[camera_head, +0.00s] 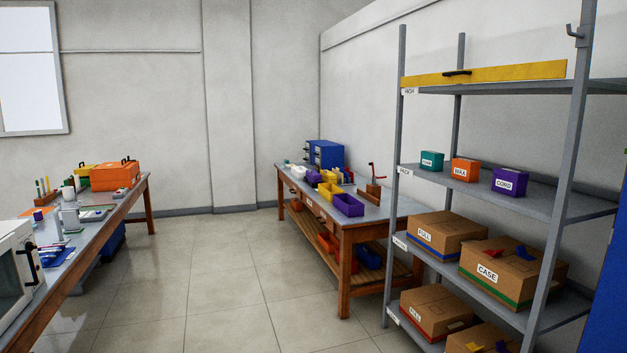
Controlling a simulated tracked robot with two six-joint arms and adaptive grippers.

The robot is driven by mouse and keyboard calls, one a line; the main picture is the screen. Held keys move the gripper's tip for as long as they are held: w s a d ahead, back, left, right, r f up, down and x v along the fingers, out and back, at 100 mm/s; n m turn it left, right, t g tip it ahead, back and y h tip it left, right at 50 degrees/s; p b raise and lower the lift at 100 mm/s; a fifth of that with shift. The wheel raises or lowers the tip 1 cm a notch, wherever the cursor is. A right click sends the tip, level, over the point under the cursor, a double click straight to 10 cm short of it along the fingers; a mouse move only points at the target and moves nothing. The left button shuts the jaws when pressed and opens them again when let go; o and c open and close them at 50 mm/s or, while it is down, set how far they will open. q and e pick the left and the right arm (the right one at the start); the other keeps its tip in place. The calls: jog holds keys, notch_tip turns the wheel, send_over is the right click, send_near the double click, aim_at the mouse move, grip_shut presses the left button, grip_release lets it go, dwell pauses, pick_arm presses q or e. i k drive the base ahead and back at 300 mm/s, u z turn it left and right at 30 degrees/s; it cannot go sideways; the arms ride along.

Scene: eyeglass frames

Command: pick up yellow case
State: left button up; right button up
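A long, flat yellow case (520,72) with a black handle lies on the top shelf of the grey rack at the right. A smaller yellow case (84,171), also with a dark handle, stands at the far end of the left bench, partly hidden behind an orange case (115,176). Neither of my grippers is in view, so I cannot tell whether they are open or shut.
The grey rack (571,130) holds small labelled boxes and cardboard boxes (447,232). A wooden bench (378,227) with coloured bins stands mid-room. The left bench (97,227) carries tools and a white appliance (15,270). The tiled floor (215,290) between is clear.

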aim_at(327, 175)
jog(key=u, duration=0.2)
jog(key=i, duration=1.65)
jog(key=u, duration=0.45)
jog(key=i, duration=4)
jog(key=z, duration=0.65)
jog(key=i, duration=1.9)
jog(key=z, duration=0.25)
